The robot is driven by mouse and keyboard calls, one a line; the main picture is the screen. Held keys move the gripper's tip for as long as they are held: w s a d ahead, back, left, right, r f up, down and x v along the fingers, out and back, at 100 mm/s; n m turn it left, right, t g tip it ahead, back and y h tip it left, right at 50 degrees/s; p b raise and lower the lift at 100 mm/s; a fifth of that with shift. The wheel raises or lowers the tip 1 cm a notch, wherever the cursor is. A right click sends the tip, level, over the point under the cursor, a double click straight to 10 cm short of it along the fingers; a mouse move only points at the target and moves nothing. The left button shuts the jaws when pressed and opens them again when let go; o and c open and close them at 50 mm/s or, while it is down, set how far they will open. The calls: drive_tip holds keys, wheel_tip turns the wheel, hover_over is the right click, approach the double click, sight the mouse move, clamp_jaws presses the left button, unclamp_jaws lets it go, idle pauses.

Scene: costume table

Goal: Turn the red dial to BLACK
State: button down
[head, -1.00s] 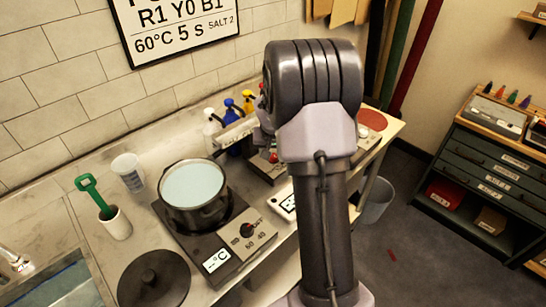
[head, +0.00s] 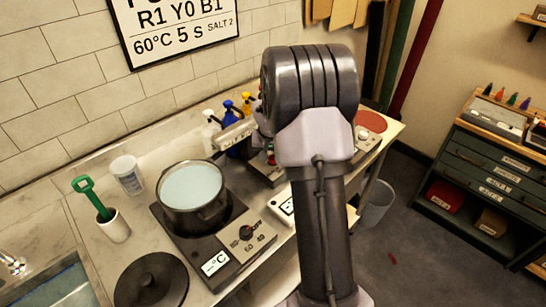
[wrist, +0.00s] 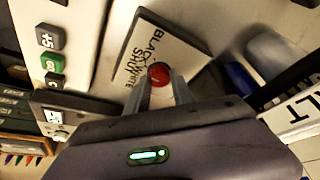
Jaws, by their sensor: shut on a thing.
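In the wrist view the round red dial (wrist: 159,74) sits between the two fingers of my gripper (wrist: 159,90), which is shut on it. The dial is on a pale plate (wrist: 185,50) marked BLACK, WHITE and SHUT. The word BLACK (wrist: 150,43) is beyond the dial in the picture. I cannot make out which word the dial points to.
A pot (head: 192,197) of pale liquid stands on a hotplate with its own knob (head: 246,232). Spray bottles (head: 229,108) stand by the wall.

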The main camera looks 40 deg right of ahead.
drive_tip(key=m+b, duration=0.2)
drive_tip(key=b, duration=0.1)
drive_tip(key=shift+w+f+h, duration=0.1)
drive_tip(key=shift+f+h, duration=0.2)
drive_tip(key=shift+a+m+g+b, duration=0.1)
drive_tip(key=shift+m+g+b, duration=0.4)
drive_tip(key=shift+m+b, duration=0.35)
drive_tip(key=shift+w+r+m+g+h+b, duration=0.15)
drive_tip(key=shift+m+g+b, duration=0.3)
drive_tip(key=shift+m, duration=0.7)
drive_tip(key=shift+s+r+m+g+h+b, duration=0.1)
drive_tip(key=shift+m+g+h+b, duration=0.25)
drive_tip(key=shift+m, duration=0.75)
drive_tip(key=c, duration=1.1)
unclamp_jaws()
drive_tip(key=shift+r, duration=0.1)
